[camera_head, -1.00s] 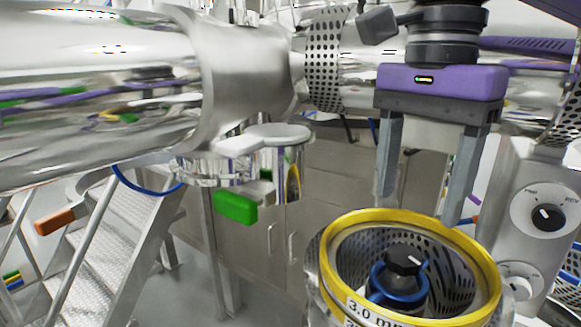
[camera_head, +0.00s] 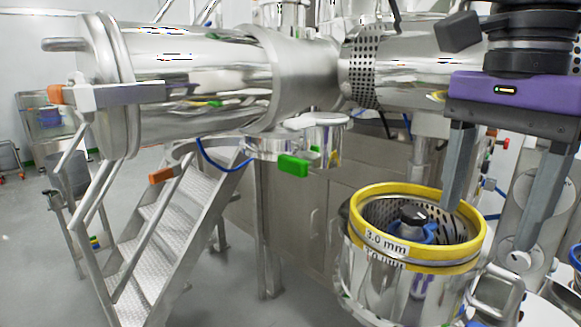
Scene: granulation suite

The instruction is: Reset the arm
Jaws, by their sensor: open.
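My gripper (camera_head: 485,212) hangs at the right of the head view, under its purple and black body. Its two grey fingers point down and stand apart, with nothing seen between them. The fingertips are over or near the right rear rim of a steel vessel (camera_head: 385,285) with a yellow ring (camera_head: 362,203) marked 3.0 mm. I cannot tell whether they touch the rim.
A large steel machine (camera_head: 200,75) with a perforated band fills the top. A green handle (camera_head: 293,165) sticks out below it. Metal stairs (camera_head: 165,225) with orange-tipped handles stand at left. Grey floor (camera_head: 40,270) is open at far left.

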